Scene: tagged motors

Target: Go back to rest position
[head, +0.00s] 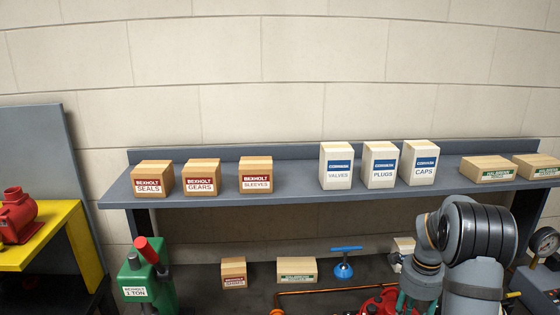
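My arm (481,236) shows at the lower right, bent over at a joint with dark ribbed bands. Its end section (421,282) points down toward the bottom edge of the picture. My gripper is not visible; it lies below the frame edge or behind the arm, so I cannot see whether it holds anything. A red object (378,303) is partly visible just left of the arm's end section, cut off by the bottom edge.
A grey shelf (290,190) carries brown SEALS (153,178), GEARS (202,177) and SLEEVES (256,175) boxes, white VALVES, PLUGS and CAPS (418,162) boxes, and green-labelled boxes (488,169).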

